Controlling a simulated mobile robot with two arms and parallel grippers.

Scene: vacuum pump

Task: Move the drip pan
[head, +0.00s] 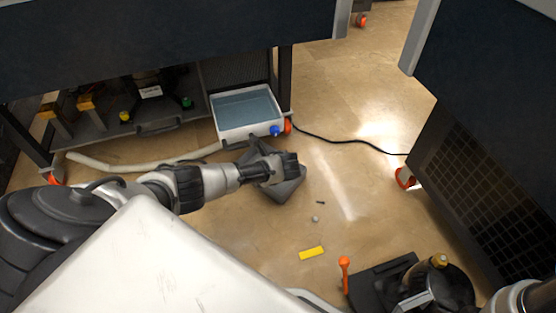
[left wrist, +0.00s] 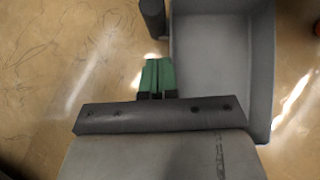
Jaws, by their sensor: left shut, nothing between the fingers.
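A grey, shallow pan (head: 292,190) with raised walls lies on the floor, partly hidden by my left gripper (head: 291,168). In the left wrist view the grey pan (left wrist: 210,60) looks empty and lies to the right of the fingers, with a dark post-like handle beside its far left corner. My left gripper also shows there with green fingertips (left wrist: 158,74); they are shut together and hold nothing. Whether they touch the pan I cannot tell. A white tray (head: 222,133) with blue-grey contents and a blue knob stands behind, under the bench. My right gripper is not in view.
A pale hose (head: 120,165) runs along the bench base. A black cable (head: 345,141) crosses the floor to the right cabinet (head: 470,160). A yellow block (head: 311,253), an orange-handled tool (head: 344,265) and dark equipment (head: 440,285) are nearer.

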